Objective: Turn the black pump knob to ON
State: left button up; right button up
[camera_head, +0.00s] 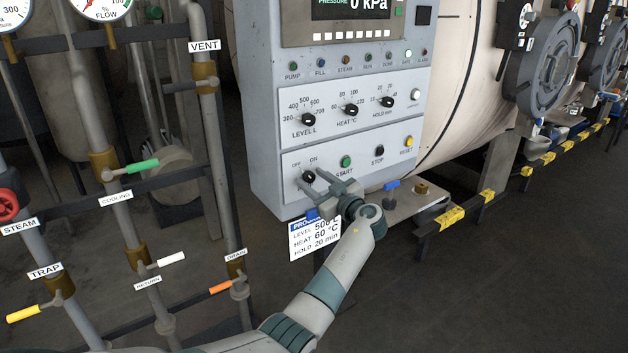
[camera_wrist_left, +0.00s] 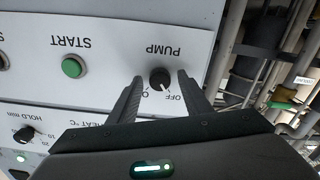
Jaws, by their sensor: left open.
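The black pump knob (camera_head: 308,176) sits on the lower left of the grey control panel, below its OFF and ON marks. It also shows in the left wrist view (camera_wrist_left: 160,78), upside down, where its white pointer line aims toward OFF. My left gripper (camera_head: 318,184) is at the knob in the head view. In the left wrist view the left gripper (camera_wrist_left: 160,84) is open, with one finger on each side of the knob and gaps between. I cannot tell how deep the fingertips reach along the knob. My right gripper is not in view.
The green START button (camera_head: 346,161), black STOP button (camera_head: 378,150) and yellow RESET button (camera_head: 409,142) are right of the knob. LEVEL, HEAT and HOLD knobs sit above. A recipe card (camera_head: 314,238) hangs below. Pipes with valve handles (camera_head: 142,166) stand at left.

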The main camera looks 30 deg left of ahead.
pick_arm(q)
jog(key=c, duration=1.1)
jog(key=shift+o, duration=0.2)
